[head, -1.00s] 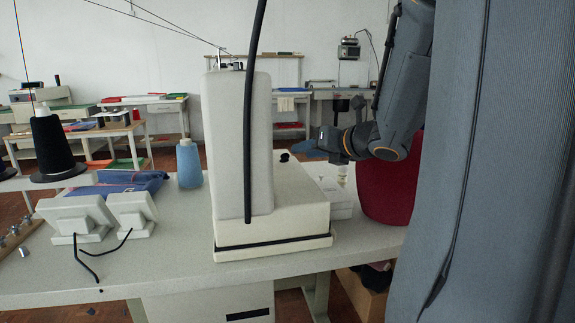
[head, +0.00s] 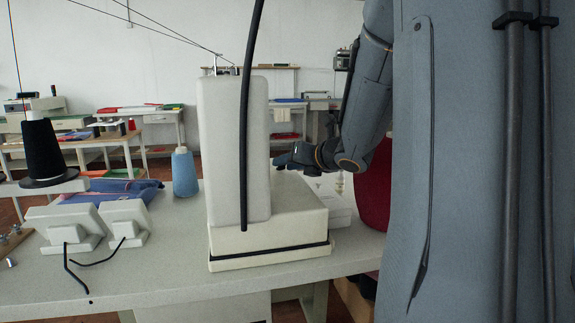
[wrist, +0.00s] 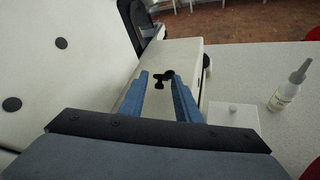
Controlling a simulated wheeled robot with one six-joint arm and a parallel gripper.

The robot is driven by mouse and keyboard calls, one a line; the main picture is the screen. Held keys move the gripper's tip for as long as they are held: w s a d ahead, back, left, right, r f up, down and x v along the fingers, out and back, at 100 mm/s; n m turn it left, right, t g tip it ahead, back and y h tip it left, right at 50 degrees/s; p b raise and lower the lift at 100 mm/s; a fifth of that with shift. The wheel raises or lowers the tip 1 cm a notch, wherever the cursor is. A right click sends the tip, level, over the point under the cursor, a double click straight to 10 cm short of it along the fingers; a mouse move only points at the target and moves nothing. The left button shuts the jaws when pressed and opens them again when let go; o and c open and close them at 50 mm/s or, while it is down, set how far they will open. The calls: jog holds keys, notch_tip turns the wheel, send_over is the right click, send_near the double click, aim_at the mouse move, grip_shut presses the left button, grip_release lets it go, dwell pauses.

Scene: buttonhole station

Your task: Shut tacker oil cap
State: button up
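The tacker is the cream machine (head: 268,228) with a tall upright head (head: 232,150) on the table. In the wrist view its base top (wrist: 184,56) carries a small black oil cap (wrist: 159,77) made of several dark round parts. I cannot tell clearly how its lid stands. My gripper (wrist: 158,74) has its two blue fingers apart, with the cap showing between and just beyond the tips. No contact is visible. In the head view my gripper (head: 284,160) is over the right of the base, beside the upright head, and the cap is hidden.
A small bottle (wrist: 290,86) and a white box (wrist: 233,116) stand right of the tacker. A blue thread cone (head: 184,173), folded blue cloth (head: 125,190) and two pedal-like blocks (head: 125,220) are on the left. A black cable (head: 247,130) hangs in front of the head.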

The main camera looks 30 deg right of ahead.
jog(key=shift+c, duration=0.5)
grip_shut()
